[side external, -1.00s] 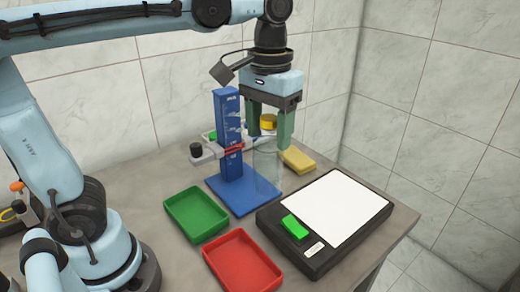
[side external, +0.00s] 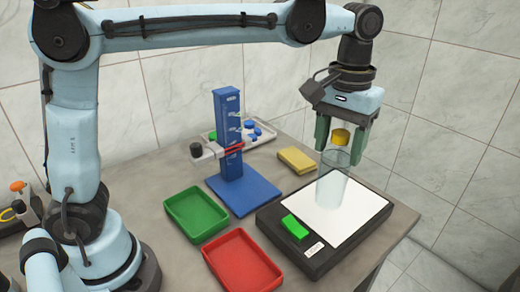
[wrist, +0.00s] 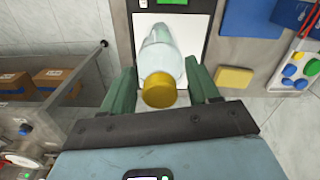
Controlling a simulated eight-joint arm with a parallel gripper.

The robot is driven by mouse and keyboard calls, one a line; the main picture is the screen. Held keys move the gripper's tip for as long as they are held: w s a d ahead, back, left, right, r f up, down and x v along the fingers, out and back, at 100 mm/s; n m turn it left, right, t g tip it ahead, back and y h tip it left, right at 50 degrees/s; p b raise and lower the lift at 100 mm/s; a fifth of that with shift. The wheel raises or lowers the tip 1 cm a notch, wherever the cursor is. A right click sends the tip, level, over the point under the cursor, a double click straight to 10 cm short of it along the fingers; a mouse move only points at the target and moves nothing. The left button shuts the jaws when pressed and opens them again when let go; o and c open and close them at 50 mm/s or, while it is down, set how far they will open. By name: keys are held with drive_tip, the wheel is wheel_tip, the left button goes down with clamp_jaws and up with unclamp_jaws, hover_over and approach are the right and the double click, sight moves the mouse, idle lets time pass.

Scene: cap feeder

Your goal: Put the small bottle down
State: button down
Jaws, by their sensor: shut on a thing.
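A clear small bottle with a yellow cap (side external: 340,137) is held upright between the green fingers of my gripper (side external: 340,150). In the side view its clear body (side external: 331,188) is over the white top (side external: 362,205) of the black box-shaped device. I cannot tell whether its base touches that surface. In the wrist view the yellow cap (wrist: 160,91) is nearest me, between the two fingers of my gripper (wrist: 164,88).
A green button (side external: 295,227) sits on the device's left front. A blue stand with a clamp (side external: 229,140), green tray (side external: 197,197), red tray (side external: 243,276) and yellow sponge-like block (side external: 297,160) stand nearby. A pale tray with blue caps (side external: 268,133) is behind.

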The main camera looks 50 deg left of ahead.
wheel_tip(320, 180, down, 6)
drive_tip(key=w+a, duration=0.2)
drive_tip(key=shift+w+a, duration=0.2)
drive_tip(key=shift+w, duration=0.1)
drive_tip(key=shift+f, duration=0.2)
drive_tip(key=shift+c, duration=1.3)
unclamp_jaws()
drive_tip(key=shift+r, duration=0.1)
wheel_tip(320, 180, up, 12)
drive_tip(key=s+a+f+m+t, duration=0.2)
drive_tip(key=s+a+f+t, duration=0.5)
drive_tip(key=s+a+f, duration=0.5)
drive_tip(key=shift+s+a+f, duration=0.25)
drive_tip(key=shift+s+f, duration=0.45)
drive_tip(key=shift+f, duration=0.15)
